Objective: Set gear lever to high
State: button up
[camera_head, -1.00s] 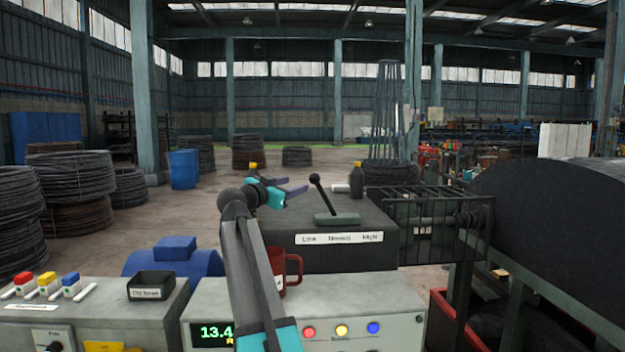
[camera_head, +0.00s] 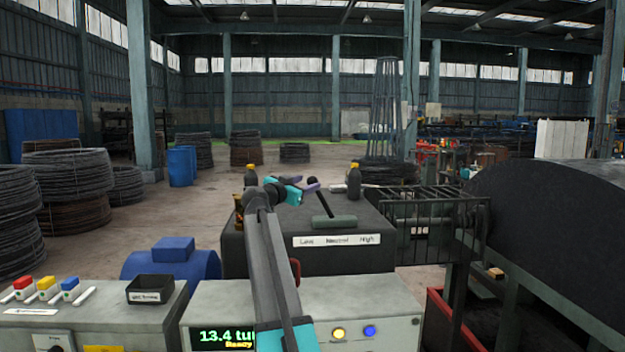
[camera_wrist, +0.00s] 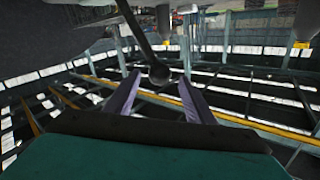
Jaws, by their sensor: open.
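The gear lever is a black rod with a ball knob (camera_head: 312,184) on a grey base plate (camera_head: 335,221) on top of a dark gearbox. The rod leans left, toward the Low end of the white label (camera_head: 337,240), which reads Low, Neutral, High. My gripper (camera_head: 306,184) is open at the knob. In the wrist view the knob (camera_wrist: 159,75) is between the purple fingertips of my gripper (camera_wrist: 160,81), with gaps visible on both sides. The gearbox top (camera_head: 270,218) is partly hidden by my arm.
Dark bottles with yellow caps stand at the gearbox's back left (camera_head: 251,177) and back right (camera_head: 354,181). A red mug (camera_head: 296,270) is mostly hidden behind my arm. A barred guard (camera_head: 440,228) and large dark drum (camera_head: 560,210) stand right.

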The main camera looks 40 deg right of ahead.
aim_at(310, 182)
jog(key=shift+p+x, duration=0.55)
jog(key=shift+x, duration=1.75)
grip_shut()
